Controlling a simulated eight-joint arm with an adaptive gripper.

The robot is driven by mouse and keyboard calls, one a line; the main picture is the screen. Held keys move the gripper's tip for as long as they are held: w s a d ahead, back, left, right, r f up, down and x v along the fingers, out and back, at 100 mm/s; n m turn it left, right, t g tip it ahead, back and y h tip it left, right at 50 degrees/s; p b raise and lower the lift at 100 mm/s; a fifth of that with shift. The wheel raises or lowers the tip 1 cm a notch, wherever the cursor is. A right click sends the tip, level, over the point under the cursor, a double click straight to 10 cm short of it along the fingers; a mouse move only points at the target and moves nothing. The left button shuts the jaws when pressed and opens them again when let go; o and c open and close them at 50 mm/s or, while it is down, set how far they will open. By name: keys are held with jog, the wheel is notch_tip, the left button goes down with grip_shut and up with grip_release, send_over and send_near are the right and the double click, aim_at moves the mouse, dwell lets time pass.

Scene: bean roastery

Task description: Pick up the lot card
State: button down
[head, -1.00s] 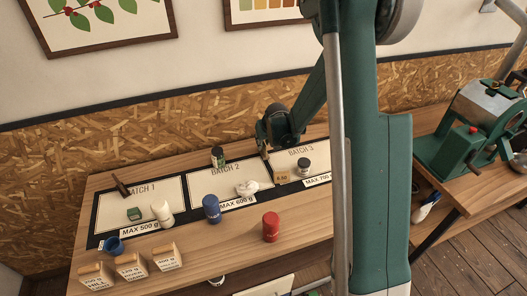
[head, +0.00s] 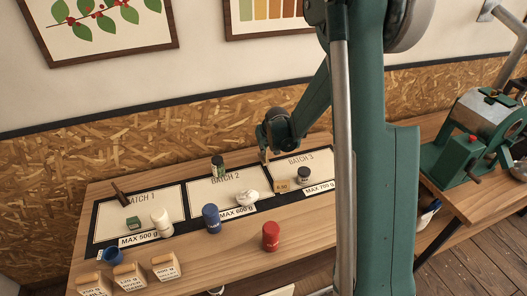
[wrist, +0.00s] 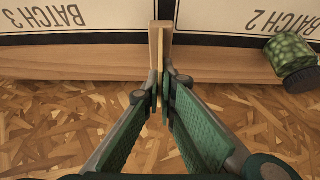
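In the wrist view the lot card (wrist: 160,62) is a thin, pale strip seen edge-on, in front of a small wooden block (wrist: 169,38). My gripper (wrist: 161,92) has its two green and grey fingers close on either side of the card, with hardly any gap, and looks shut on it. The card's face and writing are hidden from this angle. In the head view my gripper (head: 265,157) is low at the back of the bench, between the Batch 2 and Batch 3 areas, and the card is too small to make out clearly.
A white lump (head: 247,196), a dark jar (head: 304,175), a green jar (head: 218,166) and a tan tag (head: 281,187) stand nearby. Blue (head: 211,218) and red (head: 271,237) canisters are further forward. The chipboard wall (head: 80,150) is close behind the bench.

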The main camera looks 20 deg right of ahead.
jog(key=shift+r, duration=3.9)
